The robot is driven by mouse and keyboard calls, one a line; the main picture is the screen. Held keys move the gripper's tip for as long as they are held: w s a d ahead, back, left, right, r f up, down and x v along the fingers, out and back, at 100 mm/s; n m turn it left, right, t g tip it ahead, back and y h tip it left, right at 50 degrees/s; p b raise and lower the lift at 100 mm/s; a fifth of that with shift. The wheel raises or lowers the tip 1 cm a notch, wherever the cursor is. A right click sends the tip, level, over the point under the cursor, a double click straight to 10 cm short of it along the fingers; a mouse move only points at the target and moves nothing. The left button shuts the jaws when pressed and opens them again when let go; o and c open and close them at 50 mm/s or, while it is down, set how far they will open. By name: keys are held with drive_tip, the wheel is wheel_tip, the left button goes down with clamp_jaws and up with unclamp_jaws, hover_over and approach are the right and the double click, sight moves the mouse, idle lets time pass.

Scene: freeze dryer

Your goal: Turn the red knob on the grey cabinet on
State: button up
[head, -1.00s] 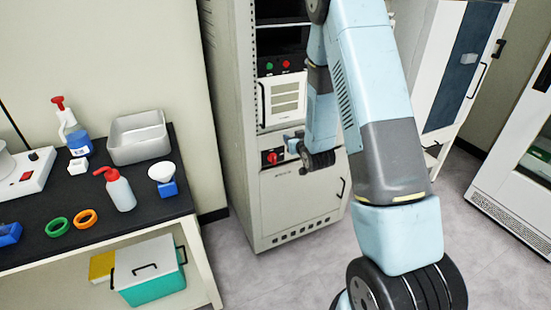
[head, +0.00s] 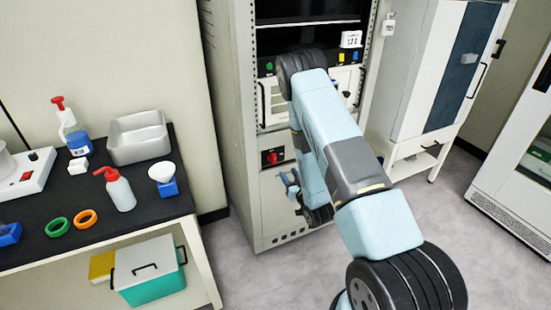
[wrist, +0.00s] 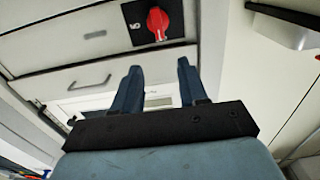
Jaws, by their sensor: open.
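The red knob (head: 272,157) sits on a dark plate on the front of the tall grey cabinet (head: 232,100), below a white vented panel. My gripper (head: 288,180) is open and empty, just below and slightly right of the knob in the head view. In the wrist view the red knob (wrist: 158,24) shows at the top on its black plate. My two blue fingers, with the gap between them (wrist: 159,68), are spread apart below it there. They do not touch the knob. Its handle looks roughly upright in the wrist view.
My arm covers part of the cabinet's right side in the head view. A dark bench (head: 28,257) with bottles, a metal tray (head: 138,133) and coloured rings stands at the left. White cabinets (head: 425,60) stand at the right. Grey floor (head: 250,285) is clear between.

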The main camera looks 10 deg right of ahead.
sight(275, 156)
drive_tip(key=x, duration=1.3)
drive_tip(key=shift+w+a, duration=0.1)
drive_tip(key=c, duration=0.6)
drive_tip(key=shift+c, duration=0.2)
